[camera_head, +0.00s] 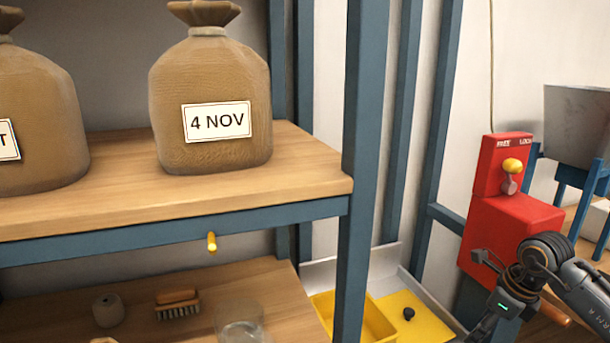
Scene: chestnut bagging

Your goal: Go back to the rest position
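My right arm comes in from the right edge. The dark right gripper (497,305), with a small green light, hangs at the lower right and runs off the bottom edge. Its fingertips are not clearly visible, so I cannot tell whether it is open or shut. It appears in front of the lower part of a red box (512,225); whether they touch is unclear. My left gripper is not in view. A tied brown sack (210,85) labelled "4 NOV" stands upright on the wooden shelf (290,165). No gripper is near it.
Another sack (40,110) is cut off at left. A yellow peg (212,242) sticks out under the shelf. The lower shelf holds a brush (178,305) and a glass jar (240,330). A blue post (362,150) stands beside a yellow tray (420,318). A metal hopper (577,125) is at right.

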